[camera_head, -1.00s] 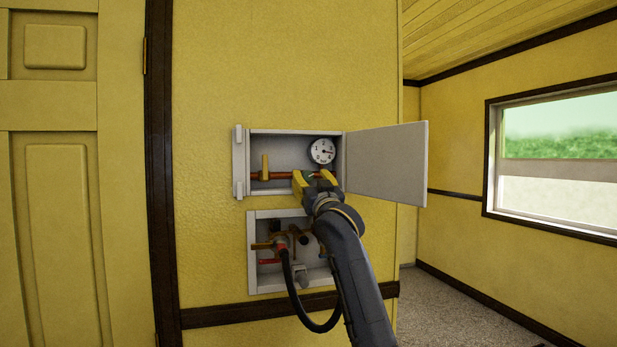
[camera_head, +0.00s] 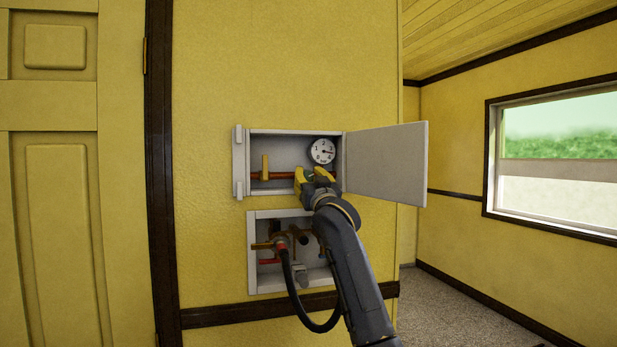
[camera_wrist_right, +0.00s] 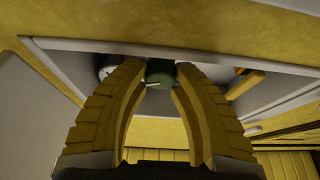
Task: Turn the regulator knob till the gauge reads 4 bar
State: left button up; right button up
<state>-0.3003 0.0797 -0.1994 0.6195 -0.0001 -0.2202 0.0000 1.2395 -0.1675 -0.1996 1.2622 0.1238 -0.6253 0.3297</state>
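The round white gauge (camera_head: 322,151) sits in the upper wall box, its dark needle pointing right; its fine markings are too small to read surely. The dark green regulator knob (camera_wrist_right: 160,73) with a pale mark shows in the right wrist view. My right gripper (camera_head: 311,176) is below the gauge, at the box's front. In the wrist view its yellow fingers (camera_wrist_right: 160,80) close in on both sides of the knob and appear to touch it. The knob is mostly hidden by the fingers in the head view. My left gripper is out of view.
The upper box's door (camera_head: 386,164) stands open to the right. A copper pipe with a yellow lever (camera_head: 265,167) lies left of the gripper. Below, a second box (camera_head: 252,275) holds valves and a black hose (camera_head: 296,298) near my forearm.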

grip_shut()
jog(key=shift+m+h, duration=0.6)
jog(key=shift+m, duration=0.5)
jog(key=o, duration=0.7)
grip_release()
jog(key=shift+v, duration=6)
jog(key=shift+w+f, duration=0.1)
jog(key=shift+f, duration=0.05)
